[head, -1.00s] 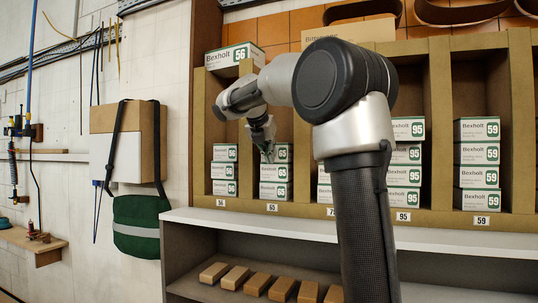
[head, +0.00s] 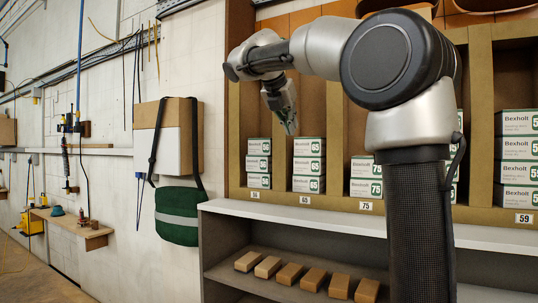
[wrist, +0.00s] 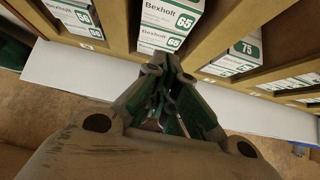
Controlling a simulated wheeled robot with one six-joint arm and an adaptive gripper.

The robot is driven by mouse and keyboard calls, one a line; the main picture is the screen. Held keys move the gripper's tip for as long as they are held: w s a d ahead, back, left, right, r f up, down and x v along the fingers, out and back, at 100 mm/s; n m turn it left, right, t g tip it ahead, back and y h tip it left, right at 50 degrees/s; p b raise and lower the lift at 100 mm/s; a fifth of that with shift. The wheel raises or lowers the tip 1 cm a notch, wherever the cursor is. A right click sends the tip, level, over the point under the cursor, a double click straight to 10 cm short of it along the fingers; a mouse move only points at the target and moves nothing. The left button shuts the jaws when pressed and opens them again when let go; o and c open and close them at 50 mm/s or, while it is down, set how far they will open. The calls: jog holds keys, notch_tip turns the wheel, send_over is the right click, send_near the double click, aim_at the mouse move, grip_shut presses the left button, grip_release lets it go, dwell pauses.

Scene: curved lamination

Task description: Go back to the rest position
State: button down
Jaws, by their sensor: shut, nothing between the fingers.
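My gripper (head: 289,120) hangs from my raised arm in front of the shelf compartments in the head view. It is shut and empty, with its fingertips pointing down. It also shows in the wrist view (wrist: 160,90), its fingers together above the white ledge. White and green Bexholt boxes marked 65 (head: 308,166) stand stacked in the compartment behind and below it. Boxes marked 56 (head: 259,163) are to the left, and boxes marked 75 (head: 366,177) are to the right. My arm hides part of the right side of the shelf.
A white ledge (head: 290,213) runs below the compartments. Several brown blocks (head: 290,273) lie on the lower shelf. A green bag (head: 179,215) and a cardboard box (head: 178,138) hang on the left wall. A wooden wall shelf (head: 86,236) is further left. Floor shows at bottom left.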

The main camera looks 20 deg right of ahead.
jog(key=s+a+f+m+g+y, duration=0.1)
jog(key=s+a+f+m+y, duration=0.15)
jog(key=f+m, duration=0.55)
jog(key=s+a+f+m+y, duration=0.1)
jog(key=s+a+f+m, duration=0.15)
jog(key=f+m, duration=0.55)
jog(key=s+f+m+y, duration=0.1)
jog(key=s+f+m, duration=0.3)
jog(key=s+f, duration=0.4)
jog(key=s+d+f+m+y, duration=0.1)
jog(key=s+f+m+y, duration=0.1)
jog(key=s+f+m, duration=0.3)
jog(key=s+f, duration=0.4)
jog(key=s, duration=0.7)
jog(key=shift+s+d+m, duration=0.25)
jog(key=shift+d+m, duration=0.05)
jog(key=shift+d+f+y, duration=0.1)
jog(key=shift+y, duration=0.15)
